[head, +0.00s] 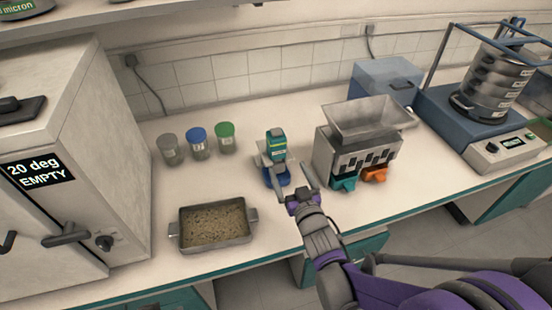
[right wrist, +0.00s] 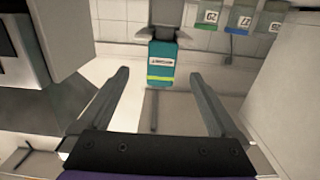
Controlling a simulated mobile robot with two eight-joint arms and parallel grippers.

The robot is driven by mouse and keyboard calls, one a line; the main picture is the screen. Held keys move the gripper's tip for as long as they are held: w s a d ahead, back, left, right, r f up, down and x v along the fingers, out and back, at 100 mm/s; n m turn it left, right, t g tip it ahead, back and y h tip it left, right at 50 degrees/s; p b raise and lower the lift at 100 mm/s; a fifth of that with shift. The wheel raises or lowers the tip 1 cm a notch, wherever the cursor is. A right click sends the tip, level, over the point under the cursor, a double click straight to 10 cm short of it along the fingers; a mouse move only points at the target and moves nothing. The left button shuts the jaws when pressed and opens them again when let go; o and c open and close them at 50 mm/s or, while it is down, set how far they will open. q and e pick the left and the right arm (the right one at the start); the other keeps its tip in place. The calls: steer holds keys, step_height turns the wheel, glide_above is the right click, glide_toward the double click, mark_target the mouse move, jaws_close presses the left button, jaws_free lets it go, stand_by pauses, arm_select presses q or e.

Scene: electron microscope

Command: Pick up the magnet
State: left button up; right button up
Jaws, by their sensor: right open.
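The magnet (head: 277,140) is a teal block with a yellow stripe, standing upright in a small blue-based holder (head: 264,158) near the middle of the bench. In the right wrist view the labelled magnet (right wrist: 162,62) appears at top centre, between the directions of the two fingers. My right gripper (head: 294,172) is open and empty, just in front of the magnet and slightly to its right. In the wrist view the open fingers (right wrist: 160,74) point toward it, with no clear contact. My left gripper is not in view.
A metal splitter with a hopper (head: 365,120) stands close on the right. A tray of granular material (head: 186,246) lies front left. Jars with grey, blue (head: 197,137) and green lids stand behind left. An oven (head: 70,150) fills the left; a sieve shaker (head: 470,115) stands far right.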

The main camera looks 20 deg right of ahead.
mark_target(279, 152)
steer(key=w, duration=1.1)
steer(key=shift+a+r+p, duration=0.15)
steer(key=shift+a+p, duration=0.15)
steer(key=shift+a, duration=0.05)
jaws_close()
